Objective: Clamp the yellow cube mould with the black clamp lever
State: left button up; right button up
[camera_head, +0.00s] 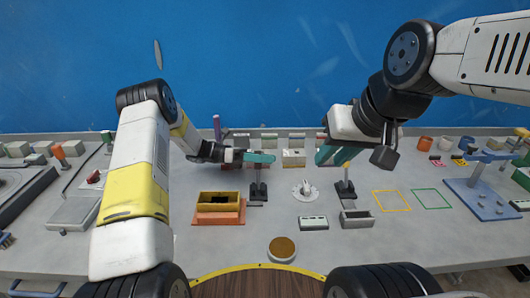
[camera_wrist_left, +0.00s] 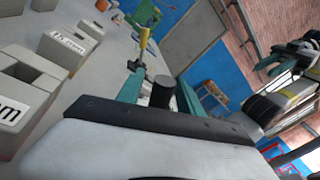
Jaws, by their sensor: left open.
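The yellow cube mould (camera_head: 218,196) is a box with a dark open top on an orange-red base, left of centre in the head view. A black clamp (camera_head: 258,192) stands just to its right. My left gripper (camera_head: 262,157) is beyond the mould, above the back part of the table, with teal fingers open. In the left wrist view, a black cylinder (camera_wrist_left: 162,92) shows between the teal fingers of the left gripper (camera_wrist_left: 160,95); whether it is the clamp lever I cannot tell. My right gripper (camera_head: 334,153) hangs right of centre; its finger gap is unclear.
A grey mould (camera_head: 356,218) with another black clamp (camera_head: 345,188) stands to the right. A white round fixture (camera_head: 302,190) is between the moulds. A round brown-topped pot (camera_head: 282,249) is near the front. Yellow and green outlined squares mark clear table at right.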

pick_arm(q)
jog(key=shift+c, duration=0.4)
grip_shut()
dwell(1.1)
